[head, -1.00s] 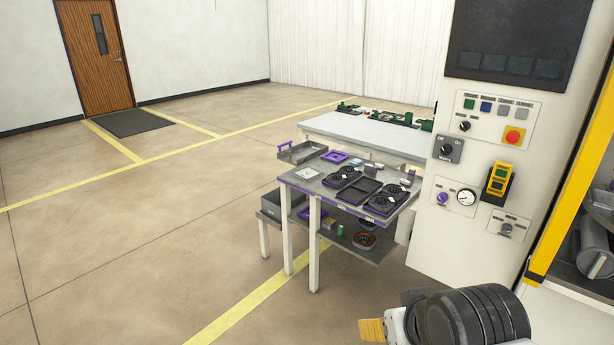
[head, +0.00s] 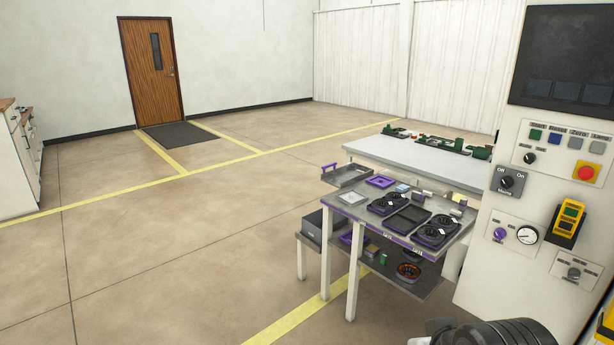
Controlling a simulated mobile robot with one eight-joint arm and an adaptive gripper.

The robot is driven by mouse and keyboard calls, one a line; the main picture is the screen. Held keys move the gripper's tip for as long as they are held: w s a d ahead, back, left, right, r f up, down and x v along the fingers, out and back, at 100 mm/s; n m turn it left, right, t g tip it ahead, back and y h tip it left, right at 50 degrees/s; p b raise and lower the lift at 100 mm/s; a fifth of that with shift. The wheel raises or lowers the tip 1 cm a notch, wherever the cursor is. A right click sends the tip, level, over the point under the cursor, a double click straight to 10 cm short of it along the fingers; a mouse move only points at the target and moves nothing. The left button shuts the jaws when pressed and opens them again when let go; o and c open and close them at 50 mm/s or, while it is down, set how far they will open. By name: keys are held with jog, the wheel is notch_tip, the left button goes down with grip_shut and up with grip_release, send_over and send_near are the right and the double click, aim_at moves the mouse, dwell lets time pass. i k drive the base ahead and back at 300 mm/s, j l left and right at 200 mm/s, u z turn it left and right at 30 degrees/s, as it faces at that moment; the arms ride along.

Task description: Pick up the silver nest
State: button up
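A flat, pale silver square piece (head: 353,198) lies at the left end of the top of the purple-edged workbench (head: 400,236) in the head view. It looks like the silver nest, but it is too small to be sure. Several black nests with coiled round parts sit to its right, around a black empty tray (head: 409,219). A purple square frame (head: 381,181) lies behind. Only a dark ribbed part of my arm shows at the bottom edge, well in front of the bench. My gripper's fingers are out of frame.
A grey tray with a purple handle (head: 347,176) is at the bench's back left. A lower shelf holds a grey bin (head: 318,229) and parts. A white table (head: 415,156) stands behind. A control cabinet (head: 482,265) borders the right. The floor at left is open.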

aim_at(350, 197)
jog(key=i+j+u, duration=0.25)
jog(key=i, duration=0.4)
jog(key=i+j+u, duration=0.25)
jog(key=i, duration=0.45)
jog(key=i+u, duration=0.25)
jog(key=i, duration=0.4)
jog(key=i+z, duration=0.3)
jog(key=z, duration=0.15)
jog(key=i+j+z, duration=0.2)
jog(key=z, duration=0.25)
jog(key=i+j+z, duration=0.6)
jog(key=z, duration=0.25)
jog(key=i+j+z, duration=0.15)
jog(key=j+z, duration=0.3)
jog(key=i+j+z, duration=0.1)
jog(key=j+z, duration=0.75)
